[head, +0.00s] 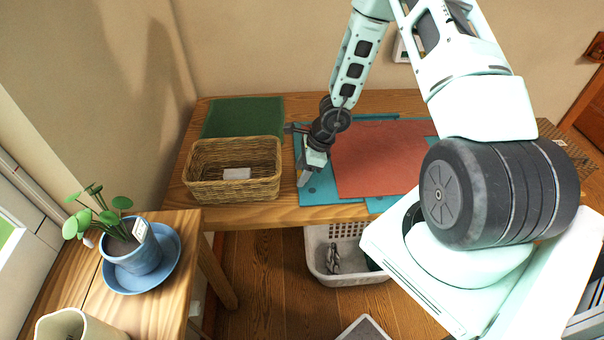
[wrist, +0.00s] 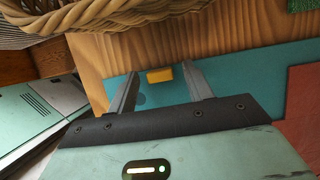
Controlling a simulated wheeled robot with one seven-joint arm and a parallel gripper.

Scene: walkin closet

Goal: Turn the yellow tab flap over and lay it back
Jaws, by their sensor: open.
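The yellow tab flap (wrist: 160,75) shows in the wrist view at the edge of a teal sheet (wrist: 245,72), beside bare wood. My gripper (wrist: 160,86) is open, with one finger on each side of the tab and a gap on both sides. I cannot tell whether the fingertips touch the sheet. In the head view my gripper (head: 306,178) points down over the left part of the teal sheet (head: 317,193) and hides the tab. A red sheet (head: 375,160) lies on top of the teal one.
A wicker basket (head: 232,187) holding a white card stands close left of my gripper. A green mat (head: 243,117) lies behind it on the wooden table (head: 290,214). A white crate (head: 322,262) is below the table. A potted plant (head: 134,256) stands at front left.

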